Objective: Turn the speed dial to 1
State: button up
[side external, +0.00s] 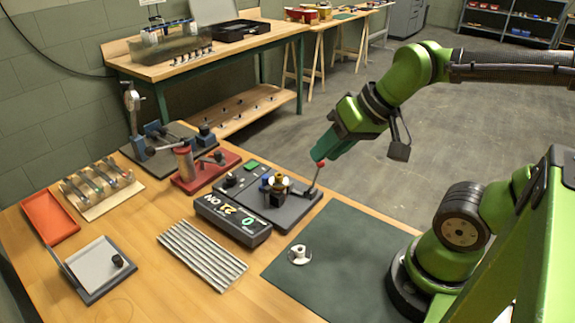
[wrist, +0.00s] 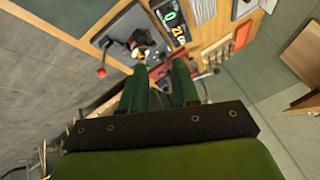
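A dark control unit (side external: 290,211) sits on the bench in the side view, with a display box (side external: 236,220) along its front. The display shows white, yellow and green characters; the green one looks like 0. A small black knob (side external: 231,180) sits at the unit's left end; I cannot tell if it is the speed dial. A brass, blue and black assembly (side external: 278,186) stands mid-unit. A lever with a red ball (side external: 320,164) rises at the right; the ball (wrist: 101,72) is left of my fingers in the wrist view. My gripper (wrist: 160,72) is open and empty above the unit.
A red-based fixture (side external: 205,172) stands left of the unit. A ribbed grey plate (side external: 202,256) lies in front, and a white spool-like part (side external: 299,254) lies on a dark green mat (side external: 345,265). A red tray (side external: 50,217) is at the far left.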

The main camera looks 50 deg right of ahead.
jog(key=o, duration=0.5)
jog(key=shift+n+g, duration=0.4)
jog(key=shift+g, duration=0.5)
jog(key=w, duration=0.2)
jog(key=w+d+f, duration=0.1)
jog(key=w, duration=0.4)
jog(key=shift+w+d+f, duration=0.3)
jog(key=shift+d+f, duration=0.05)
jog(key=shift+c, duration=0.2)
jog(key=n, duration=0.8)
send_near(231, 176)
jog(key=shift+g, duration=0.3)
jog(key=x, duration=0.8)
jog(key=shift+w+f, duration=0.1)
jog(key=shift+w, duration=0.3)
jog(key=shift+c, duration=0.2)
jog(key=c, duration=1)
